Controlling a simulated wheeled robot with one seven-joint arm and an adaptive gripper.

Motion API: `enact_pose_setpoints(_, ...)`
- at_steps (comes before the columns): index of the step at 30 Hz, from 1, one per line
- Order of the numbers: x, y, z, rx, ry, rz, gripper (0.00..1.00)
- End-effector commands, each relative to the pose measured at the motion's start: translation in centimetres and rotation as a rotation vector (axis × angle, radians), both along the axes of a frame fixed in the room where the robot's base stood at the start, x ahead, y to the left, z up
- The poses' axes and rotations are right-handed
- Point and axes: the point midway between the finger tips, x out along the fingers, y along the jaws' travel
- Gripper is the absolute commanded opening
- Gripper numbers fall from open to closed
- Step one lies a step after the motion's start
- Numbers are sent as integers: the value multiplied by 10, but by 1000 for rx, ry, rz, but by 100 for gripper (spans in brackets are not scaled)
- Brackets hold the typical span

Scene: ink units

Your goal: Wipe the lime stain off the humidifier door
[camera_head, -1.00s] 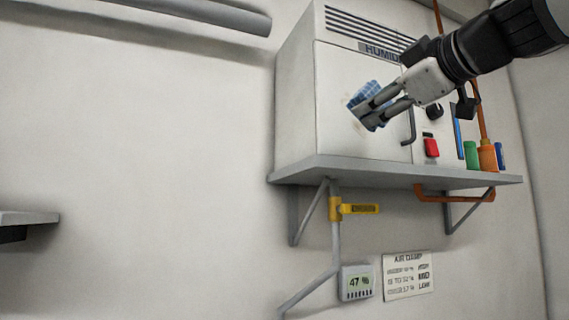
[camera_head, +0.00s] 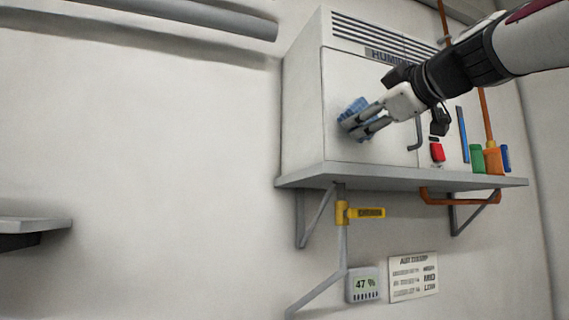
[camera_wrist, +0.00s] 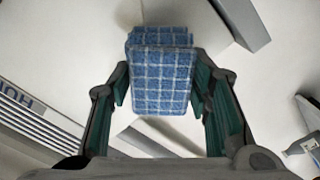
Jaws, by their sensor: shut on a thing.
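The humidifier (camera_head: 302,105) is a pale box on a wall shelf, with its door (camera_head: 345,75) facing me. My gripper (camera_head: 352,126) is shut on a folded blue checked cloth (camera_head: 351,108) in front of the lower left part of the door. In the wrist view the cloth (camera_wrist: 162,80) sits between both fingers of my gripper (camera_wrist: 160,92). I cannot tell whether the cloth touches the door. I make out no clear lime stain now; the cloth and fingers cover part of the door.
The grey shelf (camera_head: 400,177) juts out below the humidifier. A door handle (camera_head: 417,135), a red switch (camera_head: 437,152) and green (camera_head: 477,158) and orange (camera_head: 494,160) containers are to the right. A yellow valve handle (camera_head: 365,212) is below.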

Motion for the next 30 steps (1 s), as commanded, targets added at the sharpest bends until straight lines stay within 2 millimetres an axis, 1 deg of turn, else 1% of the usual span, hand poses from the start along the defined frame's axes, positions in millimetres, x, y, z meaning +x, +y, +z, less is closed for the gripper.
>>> enact_pose_setpoints(17, 1, 0, 0, -1, -1, -1, 15)
enact_pose_setpoints(30, 8, 3, 0, -2, -1, 0, 15)
